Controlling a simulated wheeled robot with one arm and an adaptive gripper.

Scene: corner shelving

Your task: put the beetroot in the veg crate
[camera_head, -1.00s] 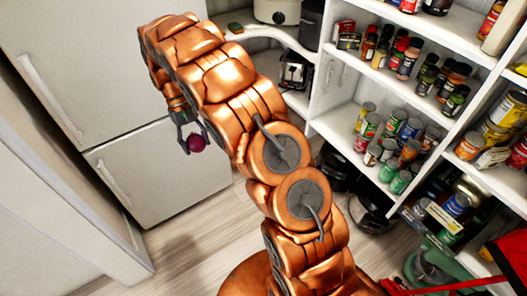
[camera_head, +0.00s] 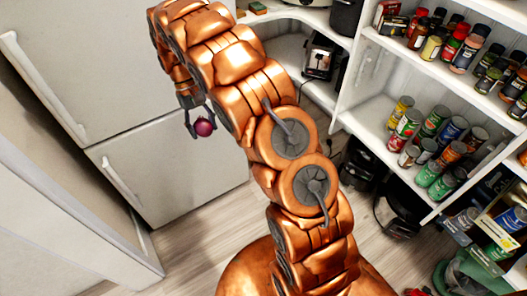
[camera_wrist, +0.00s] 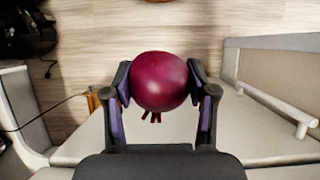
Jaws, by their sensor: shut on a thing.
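The beetroot (camera_head: 204,127) is a round, dark purple-red ball. My gripper (camera_head: 197,122) is shut on it and holds it in the air in front of the fridge in the head view. In the wrist view the beetroot (camera_wrist: 159,81) sits between the two fingers of my gripper (camera_wrist: 160,92), with short stem stubs showing toward the palm. I see no veg crate in either view.
A pale fridge (camera_head: 150,60) with bar handles stands at the left. White corner shelves (camera_head: 385,125) with jars and cans (camera_head: 435,140) fill the right. A black toaster (camera_head: 319,55) sits on a shelf behind my arm. Wooden floor (camera_head: 195,235) is clear at lower left.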

